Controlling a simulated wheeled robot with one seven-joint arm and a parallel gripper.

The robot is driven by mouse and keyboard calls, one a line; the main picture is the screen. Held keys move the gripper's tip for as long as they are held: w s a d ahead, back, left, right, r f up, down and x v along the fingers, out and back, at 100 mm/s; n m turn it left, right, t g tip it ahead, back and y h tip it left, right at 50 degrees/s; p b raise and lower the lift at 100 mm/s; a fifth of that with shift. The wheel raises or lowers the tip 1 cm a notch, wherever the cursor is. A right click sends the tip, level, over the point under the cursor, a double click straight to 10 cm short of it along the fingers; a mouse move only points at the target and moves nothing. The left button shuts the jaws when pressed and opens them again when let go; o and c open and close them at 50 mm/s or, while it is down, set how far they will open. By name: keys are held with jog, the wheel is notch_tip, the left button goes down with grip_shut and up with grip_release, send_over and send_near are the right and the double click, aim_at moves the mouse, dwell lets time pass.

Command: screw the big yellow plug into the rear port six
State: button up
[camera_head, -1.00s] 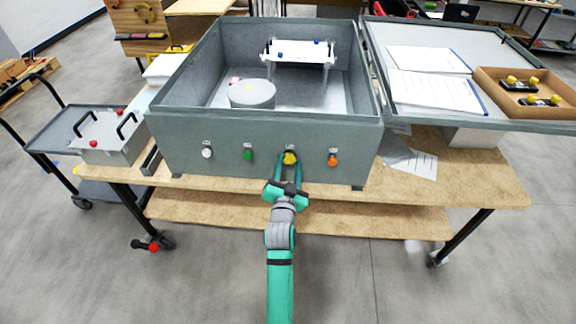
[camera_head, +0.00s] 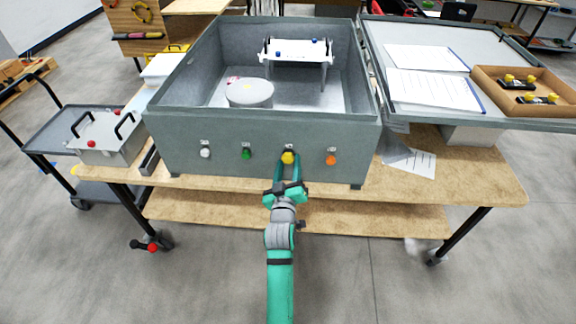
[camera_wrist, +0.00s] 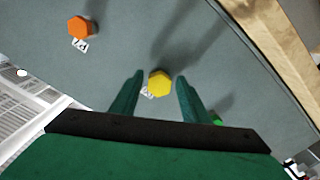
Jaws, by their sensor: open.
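The big yellow plug (camera_head: 288,157) sits at a port on the front wall of the grey analyser case (camera_head: 180,135), below a small white label. My gripper (camera_head: 288,165) is in front of it, with its fingers reaching up to the plug. In the wrist view the yellow plug (camera_wrist: 159,83) shows between the tips of my two green fingers (camera_wrist: 158,92), with a gap on each side. The gripper is open and holds nothing. The number on the label is too small to read.
An orange plug (camera_head: 331,159), a green plug (camera_head: 246,153) and a white plug (camera_head: 205,152) sit in the same wall. The case stands on a wooden workbench (camera_head: 470,185). A cardboard tray (camera_head: 480,92) with yellow-knobbed parts lies on the lid at right.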

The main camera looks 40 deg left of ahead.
grip_shut()
